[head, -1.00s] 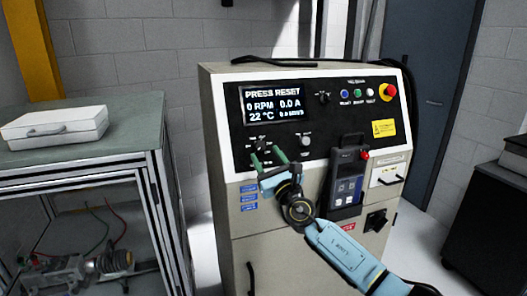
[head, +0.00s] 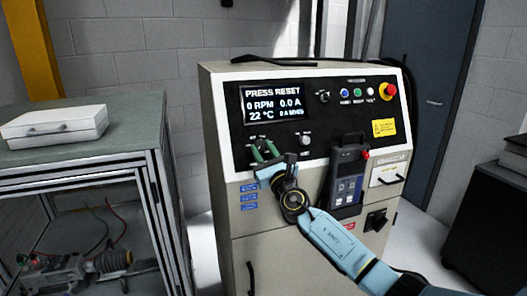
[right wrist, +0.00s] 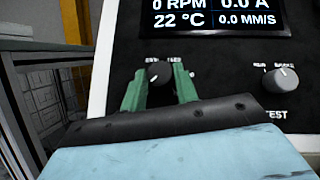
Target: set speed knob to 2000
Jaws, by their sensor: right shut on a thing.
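The control panel (head: 225,140) has a display (head: 274,104) reading PRESS RESET, 0 RPM, 0.0 A and 22 °C. My right gripper (head: 263,150) reaches the panel below the display's left part. In the right wrist view, its green fingers (right wrist: 160,84) stand on either side of a black knob (right wrist: 158,72) and are shut on it. The knob's label is partly covered and too small to read. In the head view the fingers largely hide this knob. A grey knob (head: 305,141) is free to its right; it also shows in the right wrist view (right wrist: 282,78). My left gripper is not in view.
A handheld device (head: 347,185) hangs on the cabinet, right of my right gripper. A red emergency button (head: 388,91) and several small buttons sit at the panel's upper right. A bench (head: 120,120) with a white case (head: 55,124) stands on the left.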

